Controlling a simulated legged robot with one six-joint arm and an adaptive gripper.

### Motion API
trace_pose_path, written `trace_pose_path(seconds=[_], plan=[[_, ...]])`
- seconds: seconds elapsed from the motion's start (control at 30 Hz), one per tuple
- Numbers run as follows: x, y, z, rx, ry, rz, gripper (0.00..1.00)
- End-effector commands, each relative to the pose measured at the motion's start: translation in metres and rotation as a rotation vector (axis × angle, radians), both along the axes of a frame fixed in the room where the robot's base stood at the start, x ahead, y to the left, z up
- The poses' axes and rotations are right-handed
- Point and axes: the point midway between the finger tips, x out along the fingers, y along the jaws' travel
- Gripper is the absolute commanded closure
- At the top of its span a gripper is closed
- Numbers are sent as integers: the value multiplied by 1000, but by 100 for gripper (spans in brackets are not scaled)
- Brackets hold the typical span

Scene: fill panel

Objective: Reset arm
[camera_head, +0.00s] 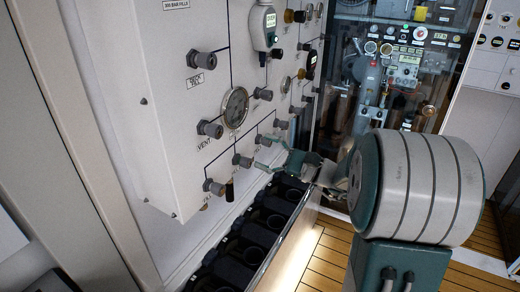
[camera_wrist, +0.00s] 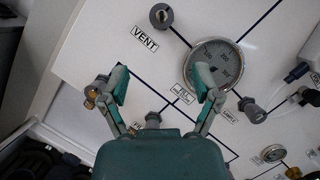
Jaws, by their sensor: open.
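The white fill panel (camera_head: 150,110) stands on the left in the head view, with grey knobs, labels and dark lines. The VENT knob (camera_head: 210,129) and a round gauge (camera_head: 235,108) are on its face. My gripper (camera_head: 260,153) is open with nothing between its fingers, close to the lower part of the panel. In the wrist view my gripper (camera_wrist: 162,82) has its fingers spread. The VENT knob (camera_wrist: 161,16) is above them and the gauge (camera_wrist: 214,64) is beside the right fingertip. Lower knobs are partly hidden by the gripper. Contact with the panel cannot be told.
A row of black cylinder holders (camera_head: 250,235) lies below the panel. A glass-fronted cabinet (camera_head: 385,80) stands behind. Wooden flooring (camera_head: 325,260) shows right of the holders.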

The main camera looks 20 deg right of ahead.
Motion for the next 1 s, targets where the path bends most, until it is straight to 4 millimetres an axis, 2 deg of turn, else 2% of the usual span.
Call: trace_pose_path(seconds=[0.3,0.37,0.47,0.6,0.7,0.83,1.0], plan=[[0,2,0,-6,2,5,20],[-3,12,0,-33,12,27,20],[-17,46,-3,-151,50,108,20],[-55,105,-20,-431,111,264,20],[-87,133,-36,-653,129,356,20],[-127,150,-58,-955,113,448,20],[-169,145,-79,-1360,27,519,20]])
